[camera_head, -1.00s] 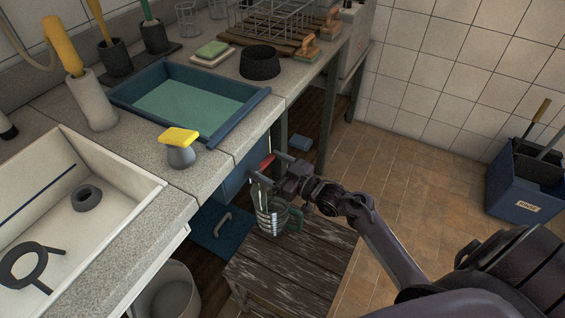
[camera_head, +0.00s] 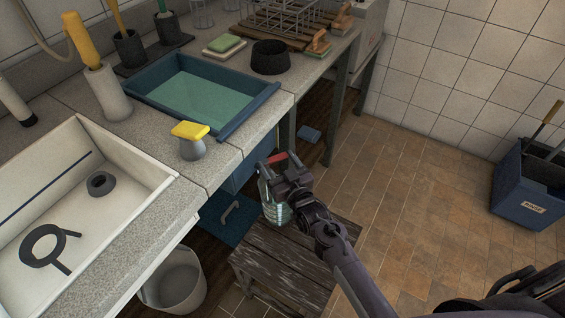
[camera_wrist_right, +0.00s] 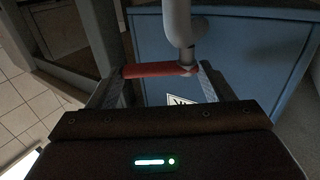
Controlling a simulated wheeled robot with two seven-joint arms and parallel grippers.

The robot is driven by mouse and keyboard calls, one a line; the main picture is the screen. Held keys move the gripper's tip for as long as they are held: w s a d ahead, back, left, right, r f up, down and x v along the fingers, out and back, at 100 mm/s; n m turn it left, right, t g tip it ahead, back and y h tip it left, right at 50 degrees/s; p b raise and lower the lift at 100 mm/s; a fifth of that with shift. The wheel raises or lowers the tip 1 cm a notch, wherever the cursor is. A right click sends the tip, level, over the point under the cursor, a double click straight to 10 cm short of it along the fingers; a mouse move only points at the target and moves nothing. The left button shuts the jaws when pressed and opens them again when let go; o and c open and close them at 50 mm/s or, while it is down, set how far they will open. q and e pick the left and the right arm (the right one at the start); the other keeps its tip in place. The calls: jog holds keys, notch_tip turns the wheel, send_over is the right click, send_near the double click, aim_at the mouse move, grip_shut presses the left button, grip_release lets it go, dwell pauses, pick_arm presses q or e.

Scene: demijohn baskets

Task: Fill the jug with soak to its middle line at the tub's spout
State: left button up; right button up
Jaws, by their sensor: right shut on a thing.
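The blue tub (camera_head: 236,126) sits on the counter with green soak (camera_head: 205,98) in it. My right gripper (camera_head: 277,167) is at the tub's tap below the counter edge. It is shut on the red tap handle (camera_head: 278,158). In the right wrist view the red handle (camera_wrist_right: 155,71) lies between my two fingers, beside the grey spout pipe (camera_wrist_right: 178,25). The glass jug (camera_head: 273,210) stands on the wooden stool below, partly hidden by my gripper. Its contents and middle line cannot be made out. My left gripper is not in view.
The stool (camera_head: 290,265) stands in front of the counter, with a pale bucket (camera_head: 175,280) to its left. A yellow-topped grey object (camera_head: 191,140) is near the counter edge. A blue bin (camera_head: 525,195) stands at the right. The tiled floor between is clear.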

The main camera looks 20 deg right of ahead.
jog(key=o, duration=1.4)
jog(key=s+d, duration=0.1)
jog(key=s, duration=0.6)
jog(key=shift+s+d, duration=0.25)
jog(key=shift+s, duration=0.05)
